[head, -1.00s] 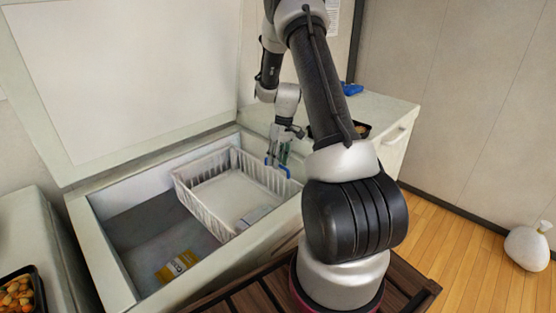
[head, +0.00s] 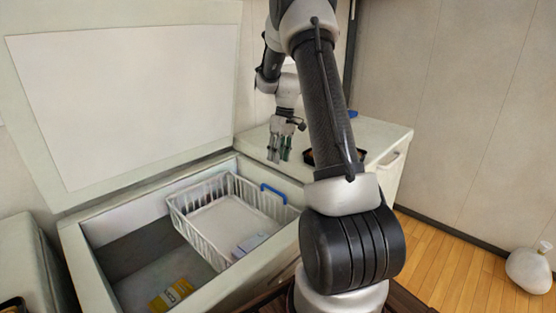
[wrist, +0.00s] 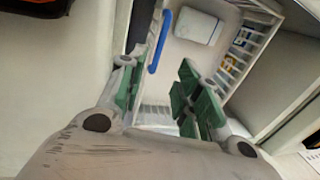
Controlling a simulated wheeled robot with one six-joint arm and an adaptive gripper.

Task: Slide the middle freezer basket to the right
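The white slatted basket (head: 205,232) sits in the right part of the open chest freezer (head: 85,262), against the right end as far as I can see. Its blue handle (head: 272,189) is on its right side. A pale packet (head: 249,243) lies inside it; the packet (wrist: 198,27) also shows in the wrist view. My gripper (head: 279,158) is above the blue handle, apart from it, fingers down and empty. In the wrist view, the fingers of my gripper (wrist: 160,78) are spread, with the blue handle (wrist: 161,40) beyond them.
A yellow package (head: 171,294) lies on the freezer floor to the left of the basket. The freezer lid (head: 125,100) stands open behind. A white cabinet (head: 385,140) with a dark tray (head: 311,158) is to the right of the freezer.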

